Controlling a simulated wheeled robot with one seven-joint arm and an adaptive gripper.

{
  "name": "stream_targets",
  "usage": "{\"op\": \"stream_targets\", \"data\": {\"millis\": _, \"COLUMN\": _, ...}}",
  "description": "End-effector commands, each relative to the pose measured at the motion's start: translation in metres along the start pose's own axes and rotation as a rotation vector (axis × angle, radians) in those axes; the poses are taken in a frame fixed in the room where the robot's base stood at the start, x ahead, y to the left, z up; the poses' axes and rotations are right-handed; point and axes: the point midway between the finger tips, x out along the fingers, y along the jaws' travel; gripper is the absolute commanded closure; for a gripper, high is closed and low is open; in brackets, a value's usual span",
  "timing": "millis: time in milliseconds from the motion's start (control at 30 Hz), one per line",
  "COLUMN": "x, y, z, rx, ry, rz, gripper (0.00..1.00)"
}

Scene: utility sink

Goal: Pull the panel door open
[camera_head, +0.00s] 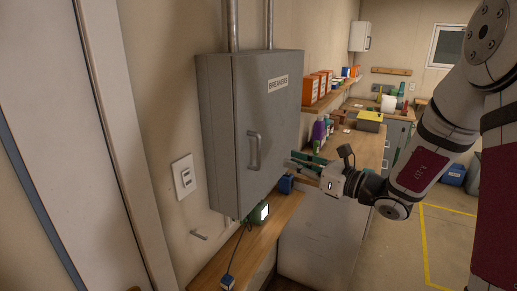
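The grey breaker panel (219,130) hangs on the wall, left of centre. Its door (275,115) bears a "BREAKERS" label and looks closed. A grey, upright bar handle (254,150) stands out from the door. My gripper (291,160) is to the right of the handle, at about its height, with its fingers pointing left toward the door. The two fingers look spread, with a gap between them and nothing held. The gripper appears apart from the handle, though its exact distance from the door's right edge is hard to tell.
Below the panel is a wooden shelf (240,245) with a green device (259,214) and a blue box (286,185). A workbench (355,150) with bottles runs behind my gripper. A light switch (183,177) is left of the panel. Open floor (440,240) lies at right.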

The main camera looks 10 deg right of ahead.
Motion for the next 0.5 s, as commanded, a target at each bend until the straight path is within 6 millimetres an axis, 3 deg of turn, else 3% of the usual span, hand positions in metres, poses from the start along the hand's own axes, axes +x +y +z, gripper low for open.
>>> {"op": "stream_targets", "data": {"millis": 500, "x": 0.096, "y": 0.003, "z": 0.001, "rx": -0.002, "ry": -0.001, "rz": 0.006, "gripper": 0.80}}
